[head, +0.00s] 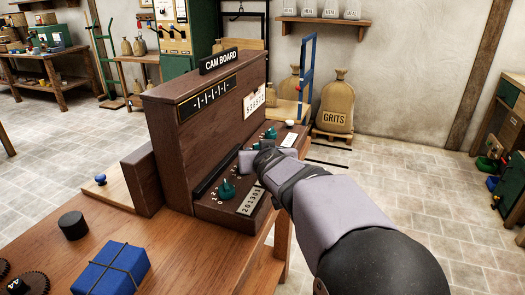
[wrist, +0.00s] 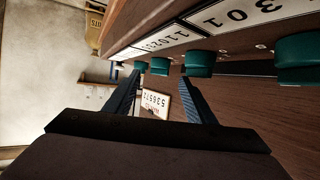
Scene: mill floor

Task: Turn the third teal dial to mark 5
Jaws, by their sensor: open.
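The brown cam board console (head: 165,95) stands on the wooden bench with a row of teal dials on its sloped front. The nearest teal dial (head: 226,188) is clear of my arm, with numbers beside it. Farther along, the third teal dial (head: 255,145) shows just past my gripper (head: 262,153), and another teal dial (head: 271,132) lies beyond. In the wrist view, my open fingers point at the row. The third dial (wrist: 160,66) appears between the fingertips; I cannot tell whether they reach around it. My gripper hides part of the row, and the third dial's pointer and marks are unreadable.
A number tag (head: 255,102) hangs on the console's upright face. A white knob (head: 290,123) sits at the panel's far end. A blue box (head: 110,268) and a black cylinder (head: 73,225) stand on the bench. Open floor lies to the right.

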